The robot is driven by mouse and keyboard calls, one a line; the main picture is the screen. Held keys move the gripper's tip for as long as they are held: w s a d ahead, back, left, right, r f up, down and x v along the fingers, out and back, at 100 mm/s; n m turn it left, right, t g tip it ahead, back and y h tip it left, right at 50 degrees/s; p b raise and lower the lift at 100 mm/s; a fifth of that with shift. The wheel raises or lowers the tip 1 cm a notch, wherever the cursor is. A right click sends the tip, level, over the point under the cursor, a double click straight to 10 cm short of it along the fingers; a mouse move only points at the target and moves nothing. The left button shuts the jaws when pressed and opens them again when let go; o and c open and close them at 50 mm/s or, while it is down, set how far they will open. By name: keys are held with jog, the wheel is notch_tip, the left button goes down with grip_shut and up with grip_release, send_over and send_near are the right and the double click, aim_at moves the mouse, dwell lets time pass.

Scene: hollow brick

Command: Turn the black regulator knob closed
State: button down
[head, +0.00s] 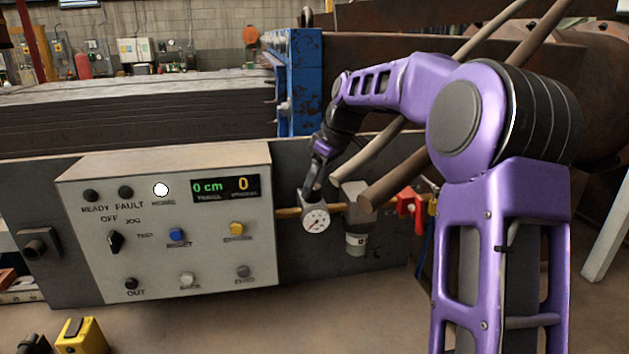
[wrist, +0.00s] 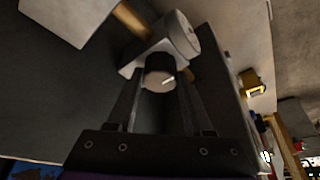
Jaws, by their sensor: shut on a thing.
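The black regulator knob (wrist: 159,73) shows in the wrist view, with a pale mark on its face. It sits on a light grey regulator body (wrist: 142,58). My gripper (wrist: 160,88) has one finger on each side of the knob and is shut on it. In the head view my gripper (head: 316,180) reaches down from above onto the top of the regulator, and the knob is mostly hidden there. The round white pressure gauge (head: 316,220) faces front just below; its side shows in the wrist view (wrist: 183,35).
A grey control box (head: 200,265) with buttons and a display reading "0 cm" and "0" stands left of the regulator. A brass pipe (head: 288,212) joins the regulator. A grey filter unit (head: 356,218) and a red valve (head: 409,203) are close on the right.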

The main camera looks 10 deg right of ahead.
dwell(0.4)
jog(key=shift+c, duration=1.5)
grip_release()
jog(key=shift+r, duration=0.15)
jog(key=v, duration=1.7)
jog(key=shift+p, duration=0.45)
jog(key=shift+s+d, duration=0.1)
jog(key=shift+s, duration=0.05)
